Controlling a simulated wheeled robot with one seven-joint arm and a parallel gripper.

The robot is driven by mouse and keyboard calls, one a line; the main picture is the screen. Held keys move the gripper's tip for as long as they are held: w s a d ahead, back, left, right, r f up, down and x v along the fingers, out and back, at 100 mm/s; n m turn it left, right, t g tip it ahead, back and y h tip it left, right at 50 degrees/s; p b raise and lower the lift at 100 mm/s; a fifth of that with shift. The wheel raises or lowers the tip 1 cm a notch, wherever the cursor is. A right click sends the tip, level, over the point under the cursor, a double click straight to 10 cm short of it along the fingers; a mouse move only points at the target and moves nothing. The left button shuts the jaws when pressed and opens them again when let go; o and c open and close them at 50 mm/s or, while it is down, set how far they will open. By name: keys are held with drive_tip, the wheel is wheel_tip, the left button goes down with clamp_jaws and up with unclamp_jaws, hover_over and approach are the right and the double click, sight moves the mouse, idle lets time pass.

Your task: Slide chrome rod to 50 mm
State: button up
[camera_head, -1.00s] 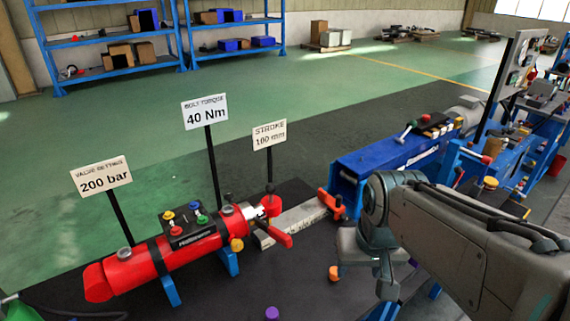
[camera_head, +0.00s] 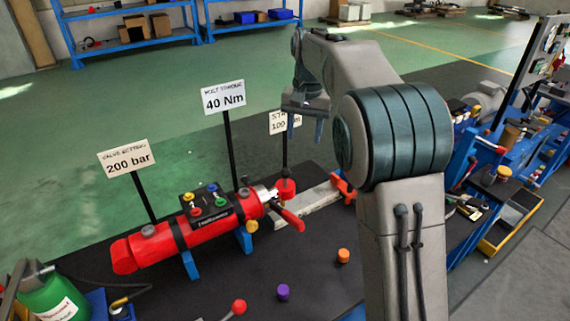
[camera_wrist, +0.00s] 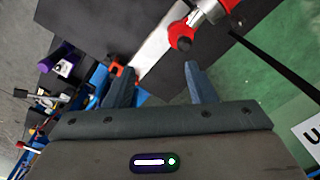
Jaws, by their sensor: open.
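The red hydraulic cylinder (camera_head: 190,239) lies on blue supports at left centre of the head view. A short chrome rod (camera_head: 263,193) shows at its right end, beside red end pieces (camera_head: 285,190). In the wrist view the chrome part (camera_wrist: 207,10) and a red end piece (camera_wrist: 181,36) show at the top, beyond my fingers. My gripper (camera_head: 305,128) is open and empty, pointing down above and behind the rod's end, apart from it; it also shows in the wrist view (camera_wrist: 158,72). A finger partly hides the stroke sign (camera_head: 279,124), whose visible part reads 100.
A pale grey bar (camera_head: 312,205) lies right of the cylinder. The bolt torque sign (camera_head: 224,98) and valve setting sign (camera_head: 127,158) stand on posts behind it. Orange (camera_head: 343,255) and purple (camera_head: 283,292) knobs and a red-knobbed lever (camera_head: 238,307) are in front.

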sight(285, 169)
drive_tip(key=w+a+f, duration=0.1)
drive_tip(key=w+a, duration=0.3)
drive_tip(key=a, duration=0.1)
drive_tip(key=f, duration=0.9)
drive_tip(key=f+p, duration=0.1)
drive_tip(key=f, duration=0.3)
drive_tip(key=shift+s+d+f, duration=0.15)
drive_tip(key=shift+s+f, duration=0.1)
drive_tip(key=shift+f, duration=0.05)
